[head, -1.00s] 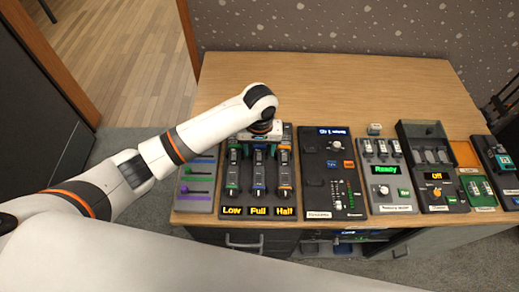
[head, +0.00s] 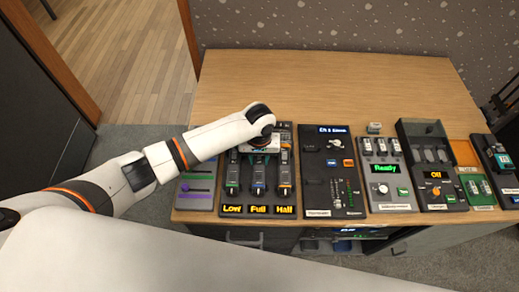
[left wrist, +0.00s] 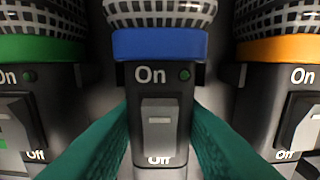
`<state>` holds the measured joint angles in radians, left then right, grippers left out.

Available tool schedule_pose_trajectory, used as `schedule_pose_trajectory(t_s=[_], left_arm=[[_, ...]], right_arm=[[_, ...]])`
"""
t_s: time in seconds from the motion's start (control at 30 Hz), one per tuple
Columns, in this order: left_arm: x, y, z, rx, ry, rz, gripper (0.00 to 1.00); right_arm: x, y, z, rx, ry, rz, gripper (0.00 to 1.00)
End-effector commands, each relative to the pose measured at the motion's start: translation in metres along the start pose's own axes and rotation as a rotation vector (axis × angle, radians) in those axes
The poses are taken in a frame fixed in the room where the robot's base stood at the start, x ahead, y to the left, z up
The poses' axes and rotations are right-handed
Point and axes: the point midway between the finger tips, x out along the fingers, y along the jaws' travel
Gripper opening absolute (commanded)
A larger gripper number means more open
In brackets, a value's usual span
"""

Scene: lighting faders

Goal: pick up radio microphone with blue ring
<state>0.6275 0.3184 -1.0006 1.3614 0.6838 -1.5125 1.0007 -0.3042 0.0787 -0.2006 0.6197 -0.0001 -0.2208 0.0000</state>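The radio microphone with the blue ring (left wrist: 160,44) stands in the middle of the left wrist view, with a grey mesh head above the ring and an On/Off switch below. In the head view it is the middle of three microphones (head: 258,178) in a dark rack (head: 271,209). The teal fingers of my left gripper (left wrist: 161,125) lie on both sides of its body, close to its edges. I cannot tell whether they press on it. In the head view my left gripper (head: 260,148) is over the rack's far part, its fingers mostly hidden. My right gripper is out of view.
Microphones with a green ring (left wrist: 40,48) and an orange ring (left wrist: 280,48) stand close on either side. A purple-and-green slider panel (head: 197,190) is left of the rack and a dark mixer panel (head: 316,185) right of it. The tabletop (head: 330,85) behind is clear.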

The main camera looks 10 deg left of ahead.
Motion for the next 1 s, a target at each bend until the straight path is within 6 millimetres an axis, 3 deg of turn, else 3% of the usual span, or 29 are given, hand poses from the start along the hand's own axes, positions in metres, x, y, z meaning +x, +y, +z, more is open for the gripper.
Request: schedule_pose_trajectory(t_s=[0.03, 0.17, 0.47, 1.0], left_arm=[[0.0, 0.0, 0.0, 0.0, 0.0, 0.0, 0.21], [0.0, 0.0, 0.0, 0.0, 0.0, 0.0, 0.0], [-0.007, -0.001, 0.001, 0.0, -0.003, -0.003, 0.0], [-0.1, 0.002, 0.002, 0.003, -0.004, -0.002, 0.0]], right_arm=[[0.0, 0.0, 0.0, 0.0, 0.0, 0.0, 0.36], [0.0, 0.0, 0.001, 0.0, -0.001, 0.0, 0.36], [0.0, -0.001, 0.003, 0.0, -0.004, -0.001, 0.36], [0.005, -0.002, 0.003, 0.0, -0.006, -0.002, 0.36]])
